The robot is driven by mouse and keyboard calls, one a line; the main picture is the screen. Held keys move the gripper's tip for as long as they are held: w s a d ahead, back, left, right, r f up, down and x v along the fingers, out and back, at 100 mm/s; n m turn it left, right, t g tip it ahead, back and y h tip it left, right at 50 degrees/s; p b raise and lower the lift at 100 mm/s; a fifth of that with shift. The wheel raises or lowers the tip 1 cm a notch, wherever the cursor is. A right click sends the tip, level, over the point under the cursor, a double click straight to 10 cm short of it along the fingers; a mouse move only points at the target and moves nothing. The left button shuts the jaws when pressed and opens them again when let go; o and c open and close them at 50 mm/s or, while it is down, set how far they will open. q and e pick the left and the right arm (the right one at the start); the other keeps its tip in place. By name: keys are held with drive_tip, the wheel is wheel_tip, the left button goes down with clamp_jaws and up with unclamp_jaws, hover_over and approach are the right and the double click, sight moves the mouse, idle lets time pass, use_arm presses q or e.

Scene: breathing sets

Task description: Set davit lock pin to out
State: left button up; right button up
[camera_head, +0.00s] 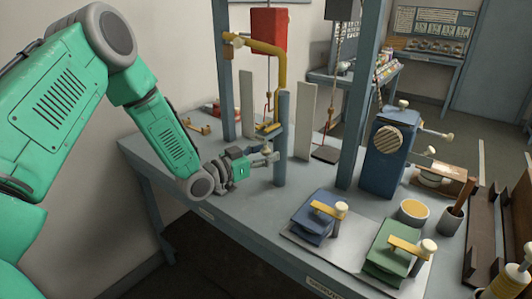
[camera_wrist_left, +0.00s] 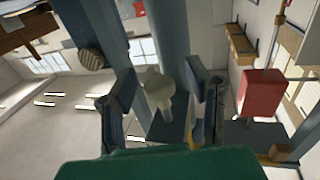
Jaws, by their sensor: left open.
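A cream knob, which looks like the davit lock pin (camera_head: 267,149), sits beside the short blue post (camera_head: 282,130) on the bench. It also shows in the left wrist view (camera_wrist_left: 157,92), between my fingers. My left gripper (camera_head: 262,157) is low over the bench, at the left of the post. In the left wrist view (camera_wrist_left: 163,95) its two fingers stand apart on either side of the knob, and I cannot tell whether they touch it. How far out the pin sits is not clear. My right gripper is not in view.
A yellow davit arm (camera_head: 268,48) and a red box (camera_head: 269,30) are above the post. Tall blue uprights (camera_head: 358,90) and pale upright panels (camera_head: 305,120) stand close by. A blue housing (camera_head: 386,150), a blue box (camera_head: 314,222) and a green box (camera_head: 388,258) are at the right.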

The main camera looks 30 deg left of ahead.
use_arm(q)
clamp_jaws()
wheel_tip(320, 180, down, 2)
drive_tip(key=shift+f+b, duration=0.1)
drive_tip(key=shift+b, duration=0.8)
unclamp_jaws()
drive_tip(key=shift+a, duration=0.1)
drive_tip(key=shift+s, duration=0.15)
